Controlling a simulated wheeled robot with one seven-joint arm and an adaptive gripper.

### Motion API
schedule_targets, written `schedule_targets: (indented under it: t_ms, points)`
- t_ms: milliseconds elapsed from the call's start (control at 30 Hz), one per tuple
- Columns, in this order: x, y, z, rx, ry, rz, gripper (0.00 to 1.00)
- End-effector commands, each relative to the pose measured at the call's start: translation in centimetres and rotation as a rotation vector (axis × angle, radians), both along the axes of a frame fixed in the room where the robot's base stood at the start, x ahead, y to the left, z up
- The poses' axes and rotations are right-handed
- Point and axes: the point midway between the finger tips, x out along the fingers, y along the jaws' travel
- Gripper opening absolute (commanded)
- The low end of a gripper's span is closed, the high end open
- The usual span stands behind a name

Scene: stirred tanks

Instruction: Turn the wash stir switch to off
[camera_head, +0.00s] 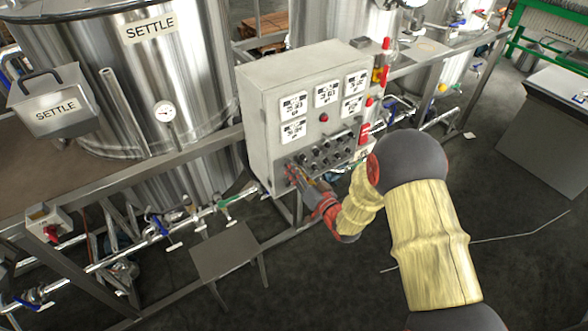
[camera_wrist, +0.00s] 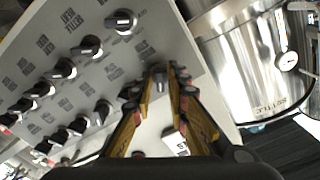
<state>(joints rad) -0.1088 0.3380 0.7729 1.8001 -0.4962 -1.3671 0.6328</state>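The grey control box (camera_head: 262,120) carries rows of black-and-silver rotary switches (camera_head: 325,150) on its lower front. My gripper (camera_head: 297,175) is at the lower left of these switches. In the wrist view, my gripper (camera_wrist: 157,88) has its two fingers apart. One switch knob (camera_wrist: 160,78) shows between the fingertips, with a finger on either side; I cannot tell whether they touch it. The labels by the switches are upside down and too small to read surely, so I cannot tell which is the wash stir switch. The fingers partly hide the panel below.
Several other knobs (camera_wrist: 88,46) stand close by on the panel. A steel settle tank (camera_head: 195,75) stands left of the box, with pipes and valves (camera_head: 165,232) below. A small stool (camera_head: 224,250) stands on the floor in front. Dark open floor lies to the right.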

Motion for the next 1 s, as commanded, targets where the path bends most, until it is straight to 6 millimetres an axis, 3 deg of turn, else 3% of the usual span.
schedule_targets:
  t_ms: [200, 667, 1000]
  points:
    - [-0.01, 0.0, 0.01, 0.0, 0.0, 0.0, 0.0]
    - [-0.01, 0.0, -0.05, -0.029, -0.021, 0.0, 0.0]
    - [0.02, 0.02, -0.23, -0.208, -0.145, 0.0, 0.0]
